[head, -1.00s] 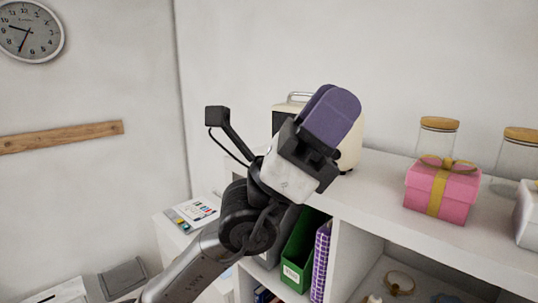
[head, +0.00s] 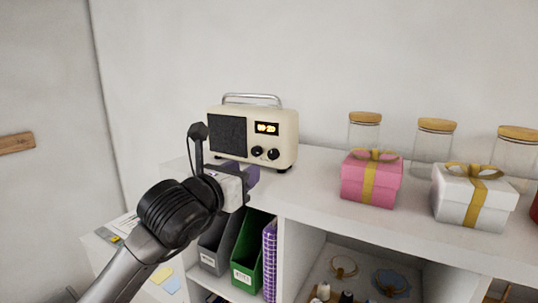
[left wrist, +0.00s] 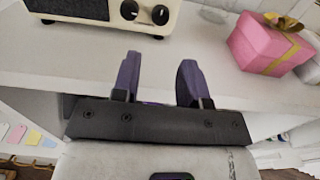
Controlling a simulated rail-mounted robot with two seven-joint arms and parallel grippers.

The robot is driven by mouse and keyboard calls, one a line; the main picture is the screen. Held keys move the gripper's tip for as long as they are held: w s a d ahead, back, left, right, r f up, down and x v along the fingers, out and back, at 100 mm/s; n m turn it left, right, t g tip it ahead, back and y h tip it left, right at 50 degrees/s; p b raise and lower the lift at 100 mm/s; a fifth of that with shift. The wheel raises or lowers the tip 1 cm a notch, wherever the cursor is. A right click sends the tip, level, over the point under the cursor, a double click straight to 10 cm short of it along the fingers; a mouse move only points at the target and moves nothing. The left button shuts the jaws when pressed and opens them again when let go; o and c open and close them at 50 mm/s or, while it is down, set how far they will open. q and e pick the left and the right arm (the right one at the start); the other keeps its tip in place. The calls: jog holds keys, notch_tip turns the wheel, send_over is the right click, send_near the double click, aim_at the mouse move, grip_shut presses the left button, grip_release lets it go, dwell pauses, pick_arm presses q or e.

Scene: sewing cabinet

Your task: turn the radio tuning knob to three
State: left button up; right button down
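A cream radio (head: 287,130) with a dark speaker grille and a metal handle stands on the white shelf top. Its lit display (head: 267,128) shows amber characters too small to read surely. Two black knobs sit below it, a left knob (head: 257,152) and a right knob (head: 273,154); which one tunes is not clear. In the left wrist view the left knob (left wrist: 129,10) and right knob (left wrist: 160,15) are at the top. My left gripper (left wrist: 158,75) is open and empty, its purple fingers apart from the radio, in front of and below the knobs. My right gripper is not in view.
A pink gift box (head: 368,182) and a white gift box (head: 472,198) stand right of the radio, with lidded glass jars behind. The white shelf top (head: 312,185) between radio and pink box is clear. A green file holder (head: 247,252) stands below.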

aim_at(272, 155)
pick_arm(q)
jog(key=p+x, duration=0.2)
jog(key=x, duration=0.6)
jog(key=shift+w+d+r+p, duration=0.1)
jog(key=shift+w+d+p, duration=0.15)
jog(key=shift+w+p, duration=0.1)
jog(key=shift+p+x, duration=0.3)
jog(key=shift+x, duration=0.8)
jog(key=shift+c, duration=0.3)
